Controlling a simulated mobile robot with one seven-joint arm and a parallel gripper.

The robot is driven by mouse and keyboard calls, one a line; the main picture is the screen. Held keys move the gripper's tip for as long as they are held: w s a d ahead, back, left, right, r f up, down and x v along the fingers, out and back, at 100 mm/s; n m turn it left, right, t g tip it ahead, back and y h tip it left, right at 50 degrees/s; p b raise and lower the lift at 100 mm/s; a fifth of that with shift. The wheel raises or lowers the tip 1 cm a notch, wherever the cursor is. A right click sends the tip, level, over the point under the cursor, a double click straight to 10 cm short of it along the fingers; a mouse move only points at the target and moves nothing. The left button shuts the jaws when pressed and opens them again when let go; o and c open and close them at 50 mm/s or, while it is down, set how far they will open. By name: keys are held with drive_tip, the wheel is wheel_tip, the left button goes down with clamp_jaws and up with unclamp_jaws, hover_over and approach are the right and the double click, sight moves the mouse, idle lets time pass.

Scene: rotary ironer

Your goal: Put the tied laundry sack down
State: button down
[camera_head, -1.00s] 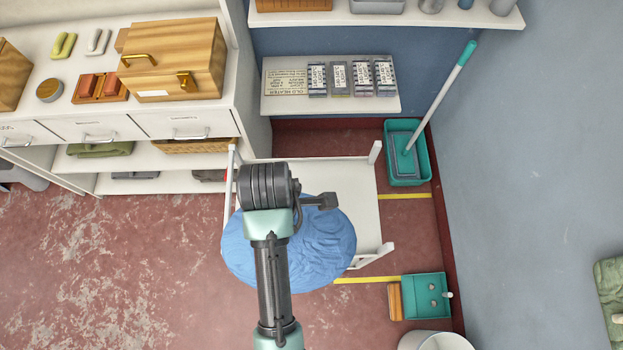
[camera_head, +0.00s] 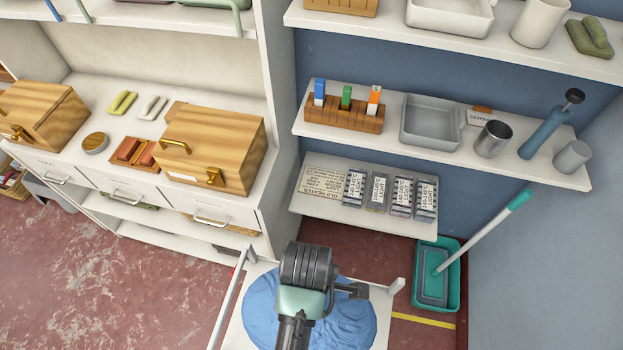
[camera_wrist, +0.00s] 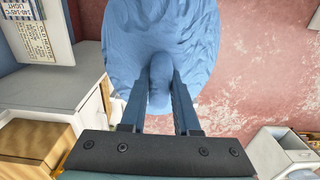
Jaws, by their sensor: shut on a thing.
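The blue laundry sack (camera_head: 345,325) is a rounded cloth bundle at the bottom centre of the head view. It lies over the white low stand (camera_head: 388,322), between its upright posts, with my arm covering its middle. I cannot tell whether its underside touches the stand. In the wrist view the sack (camera_wrist: 160,30) fills the top centre, and its tied neck is between the two fingers. My gripper (camera_wrist: 161,88) is shut on that neck.
A white counter with wooden boxes (camera_head: 225,140) stands left of the stand. Wall shelves (camera_head: 455,150) hold trays, cups and a marker rack behind it. A teal bin (camera_head: 452,290) with a long-handled mop stands to the right. Red floor (camera_head: 130,280) is clear at the left.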

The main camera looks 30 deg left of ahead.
wheel_tip(320, 180, down, 8)
drive_tip(key=shift+r+p, duration=0.15)
drive_tip(key=shift+p, duration=0.15)
idle(0.5)
drive_tip(key=c, duration=0.6)
unclamp_jaws()
drive_tip(key=shift+s+f, duration=0.1)
drive_tip(key=shift+f, duration=0.1)
drive_tip(key=shift+c, duration=0.2)
drive_tip(key=shift+r, duration=0.15)
